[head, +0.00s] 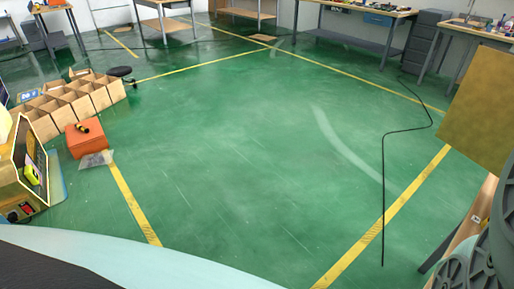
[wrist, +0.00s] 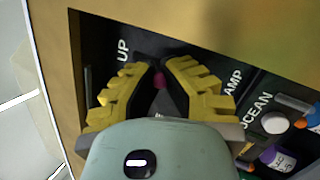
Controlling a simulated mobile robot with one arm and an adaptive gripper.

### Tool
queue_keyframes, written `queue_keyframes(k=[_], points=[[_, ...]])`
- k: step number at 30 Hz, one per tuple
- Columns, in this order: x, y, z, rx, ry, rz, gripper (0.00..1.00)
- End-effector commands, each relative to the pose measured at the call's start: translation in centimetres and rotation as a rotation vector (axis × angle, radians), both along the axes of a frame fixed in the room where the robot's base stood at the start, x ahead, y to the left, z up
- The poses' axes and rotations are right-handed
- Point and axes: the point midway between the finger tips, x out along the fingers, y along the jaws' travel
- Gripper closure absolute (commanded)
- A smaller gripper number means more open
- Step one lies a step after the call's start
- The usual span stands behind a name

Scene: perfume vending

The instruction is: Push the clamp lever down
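The wrist view shows a dark recess (wrist: 88,50) framed by tan board, with the white letters "UP" at its upper left and "AMP" on its right. A small magenta piece (wrist: 160,80) shows in the narrow gap between my fingers; it may be part of the clamp lever, but most of it is hidden. My gripper (wrist: 162,63) has yellow and black fingers inside the recess, with their tips almost together. I cannot tell whether they touch the magenta piece. My gripper does not show in the head view.
Right of the recess are an "OCEAN" label, a white round cap (wrist: 274,122) and a purple bottle (wrist: 277,158). In the head view, cardboard compartments (head: 72,100) and an orange box (head: 87,138) stand at left, and a tan board (head: 482,105) at right.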

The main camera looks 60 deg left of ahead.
Motion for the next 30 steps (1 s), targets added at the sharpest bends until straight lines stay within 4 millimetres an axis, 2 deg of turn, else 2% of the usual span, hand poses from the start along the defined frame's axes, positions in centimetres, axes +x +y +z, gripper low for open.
queue_keyframes(k=[1,7,18,30], points=[[0.08,0.10,-1.26,-0.035,-0.003,0.002,1.00],[0.07,0.07,-1.80,-0.135,-0.013,0.000,1.00],[0.03,-0.11,-1.97,-0.252,-0.021,-0.001,1.00],[0.02,-0.19,-1.76,-0.277,-0.023,0.000,1.00]])
